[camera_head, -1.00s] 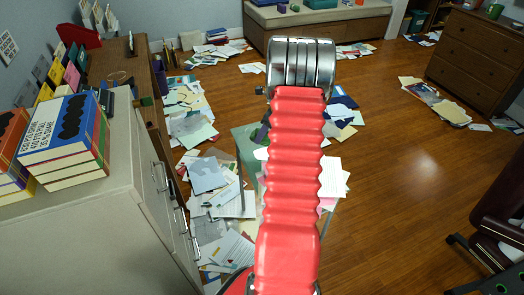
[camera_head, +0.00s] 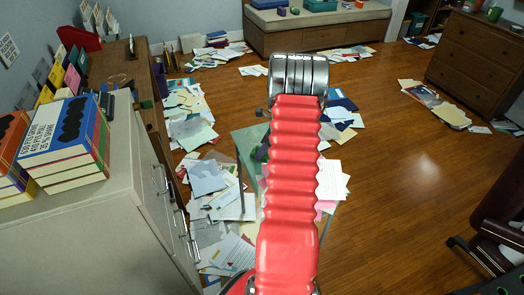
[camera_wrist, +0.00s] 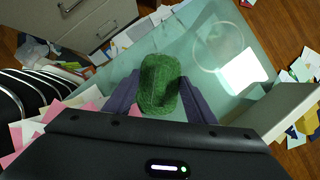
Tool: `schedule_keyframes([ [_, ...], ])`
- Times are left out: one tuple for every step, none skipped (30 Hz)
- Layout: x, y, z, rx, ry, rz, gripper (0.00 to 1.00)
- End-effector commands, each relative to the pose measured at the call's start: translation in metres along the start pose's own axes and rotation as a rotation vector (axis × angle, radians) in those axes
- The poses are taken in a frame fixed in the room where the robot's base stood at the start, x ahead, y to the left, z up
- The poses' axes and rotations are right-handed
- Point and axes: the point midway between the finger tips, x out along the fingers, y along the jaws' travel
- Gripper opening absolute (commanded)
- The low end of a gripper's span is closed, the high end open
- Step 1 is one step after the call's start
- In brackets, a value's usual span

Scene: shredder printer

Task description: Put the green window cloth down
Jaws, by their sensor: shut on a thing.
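The green window cloth (camera_wrist: 158,84) is a rolled, rough-looking bundle in the middle of the wrist view. My gripper (camera_wrist: 160,98) is shut on it, with one purple finger on each side. Below the cloth is a greenish glass tabletop (camera_wrist: 215,30). I cannot tell whether the cloth touches the glass or hangs above it. In the head view, my red arm hides the cloth and most of the glass table (camera_head: 244,138).
A faint round outline (camera_wrist: 218,46) shows on the glass, to the right of the cloth. Loose papers (camera_head: 207,177) litter the floor around the table. A filing cabinet (camera_head: 90,230) stands on the left with boxes on top.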

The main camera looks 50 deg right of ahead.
Motion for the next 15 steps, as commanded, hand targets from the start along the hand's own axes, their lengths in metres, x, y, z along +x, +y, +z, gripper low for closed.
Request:
schedule_keyframes([
  [0.0017, -0.0001, -0.0006, 0.0, 0.0, 0.0, 0.32],
  [0.002, -0.0001, -0.0007, 0.0, 0.0, 0.0, 0.32],
  [0.0019, -0.0002, -0.0006, 0.0, 0.0, 0.0, 0.32],
  [0.0017, -0.0002, -0.0005, -0.001, 0.0, 0.0, 0.32],
  [0.0017, -0.0002, -0.0005, -0.001, 0.0, -0.001, 0.32],
  [0.0016, -0.0002, -0.0004, -0.001, 0.0, -0.001, 0.32],
  [0.0016, -0.0002, -0.0004, -0.001, 0.0, -0.001, 0.32],
  [0.0017, -0.0002, -0.0004, -0.001, 0.0, 0.0, 0.32],
  [0.0021, -0.0001, -0.0006, -0.001, 0.0, 0.0, 0.32],
  [0.0027, 0.0, -0.0008, -0.001, 0.0, 0.0, 0.32],
  [0.0034, 0.0, -0.0011, -0.001, 0.0, 0.0, 0.32],
  [0.0036, 0.0, -0.0011, -0.001, 0.0, 0.0, 0.52],
  [0.0034, 0.0, -0.001, -0.001, 0.0, 0.0, 0.54],
  [0.0034, 0.0, -0.001, -0.001, 0.0, 0.0, 0.56],
  [0.0034, 0.0, -0.001, -0.001, 0.0, 0.0, 0.59],
])
